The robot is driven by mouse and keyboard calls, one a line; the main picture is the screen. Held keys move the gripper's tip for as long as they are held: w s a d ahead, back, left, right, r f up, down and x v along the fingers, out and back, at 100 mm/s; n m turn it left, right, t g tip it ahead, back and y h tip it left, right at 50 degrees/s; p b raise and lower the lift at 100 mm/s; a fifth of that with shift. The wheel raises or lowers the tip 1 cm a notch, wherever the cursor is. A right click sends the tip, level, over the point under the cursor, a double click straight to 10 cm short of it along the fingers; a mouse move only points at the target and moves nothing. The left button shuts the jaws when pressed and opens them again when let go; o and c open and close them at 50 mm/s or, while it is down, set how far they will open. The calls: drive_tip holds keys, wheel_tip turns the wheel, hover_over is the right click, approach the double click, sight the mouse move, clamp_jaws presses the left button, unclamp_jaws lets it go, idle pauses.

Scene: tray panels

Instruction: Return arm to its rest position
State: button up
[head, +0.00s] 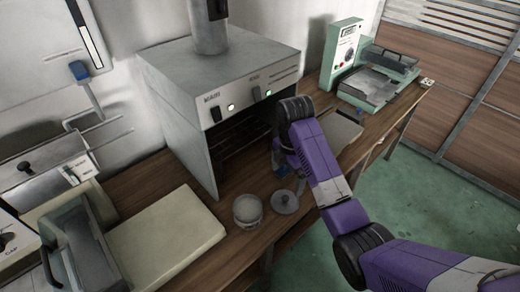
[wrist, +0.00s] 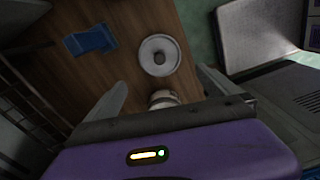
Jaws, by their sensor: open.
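My purple arm reaches over the wooden bench from the lower right in the head view. My gripper (wrist: 161,77) is open, its two fingers spread apart in the wrist view with nothing seen held. In the head view its fingers are mostly hidden behind the wrist. A round grey lid with a knob (head: 285,201) lies on the bench below the arm; a round knobbed disc (wrist: 160,55) shows beyond the fingertips in the wrist view. A round grey container (head: 247,210) stands left of the lid.
A grey hooded box (head: 220,70) with lit switches stands close behind and left of my gripper. A pale slab (head: 170,240) lies at left. A green scale-like device (head: 347,50) stands at back right. A blue object (wrist: 90,40) lies on the bench. Open floor (head: 425,190) is at right.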

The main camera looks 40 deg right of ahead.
drive_tip(key=w+r+m+t+h, duration=0.3)
drive_tip(key=w+r+m+t, duration=0.1)
drive_tip(key=w+m+t, duration=0.6)
drive_tip(key=s+a+r+m+t+b, duration=0.25)
drive_tip(key=s+a+m+t, duration=0.4)
drive_tip(key=s+a, duration=0.7)
drive_tip(key=s+a+r+g+y, duration=0.1)
drive_tip(key=s+a, duration=0.3)
drive_tip(key=s, duration=1)
drive_tip(key=s+a+r+y, duration=0.1)
drive_tip(key=s+a, duration=0.3)
drive_tip(key=s, duration=1)
drive_tip(key=shift+a+g+y+b, duration=0.2)
drive_tip(key=shift+g+y+b, duration=0.2)
drive_tip(key=shift+y, duration=0.1)
